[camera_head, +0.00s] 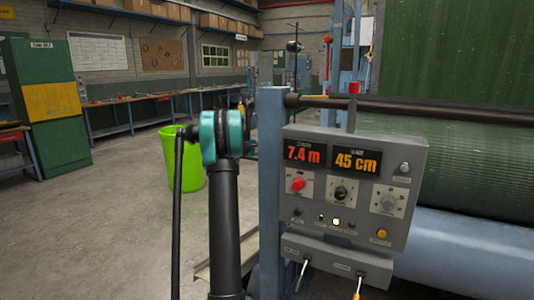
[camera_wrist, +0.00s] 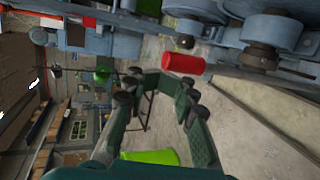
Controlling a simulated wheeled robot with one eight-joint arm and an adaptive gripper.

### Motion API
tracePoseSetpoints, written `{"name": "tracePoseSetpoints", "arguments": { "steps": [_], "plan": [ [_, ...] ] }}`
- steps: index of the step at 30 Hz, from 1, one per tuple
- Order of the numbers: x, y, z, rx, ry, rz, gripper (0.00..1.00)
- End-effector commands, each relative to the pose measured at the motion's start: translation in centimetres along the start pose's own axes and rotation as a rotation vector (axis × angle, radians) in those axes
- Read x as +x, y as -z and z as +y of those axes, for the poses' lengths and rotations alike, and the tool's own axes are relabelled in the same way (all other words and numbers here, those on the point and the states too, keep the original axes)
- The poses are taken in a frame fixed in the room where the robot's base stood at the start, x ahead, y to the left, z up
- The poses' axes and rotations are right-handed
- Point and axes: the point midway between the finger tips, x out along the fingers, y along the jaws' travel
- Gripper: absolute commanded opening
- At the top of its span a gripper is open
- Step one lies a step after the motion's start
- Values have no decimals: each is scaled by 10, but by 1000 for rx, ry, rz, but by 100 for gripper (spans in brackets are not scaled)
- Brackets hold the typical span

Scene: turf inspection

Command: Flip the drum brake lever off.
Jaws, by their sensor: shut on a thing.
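The control box (camera_head: 350,190) stands at the right of the head view. Two small levers stick out of its lower part, one with a white stem (camera_head: 302,272) and one with a yellow tip (camera_head: 357,290). Their labels are too small to read, so I cannot tell which is the drum brake lever. In the wrist view my gripper (camera_wrist: 158,85) has its green fingers around a narrow gap. A red cylinder (camera_wrist: 183,63) lies by the fingertips, and what is between them is unclear. My gripper is not visible in the head view.
A lime green bin (camera_head: 188,165) stands on the floor behind my arm. Workbenches (camera_head: 140,103) and a green cabinet (camera_head: 45,120) line the back left. The left floor is clear.

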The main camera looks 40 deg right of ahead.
Motion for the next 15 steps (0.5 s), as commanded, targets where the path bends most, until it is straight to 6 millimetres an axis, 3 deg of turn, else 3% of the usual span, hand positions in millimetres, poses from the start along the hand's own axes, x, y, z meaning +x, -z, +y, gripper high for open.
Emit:
{"name": "tracePoseSetpoints", "arguments": {
  "steps": [1,6,15],
  "plan": [
    [-15,1,-1,-2,0,3,0],
    [-52,1,-3,-2,0,2,0],
    [-90,0,-5,-2,0,1,0]
  ]
}}
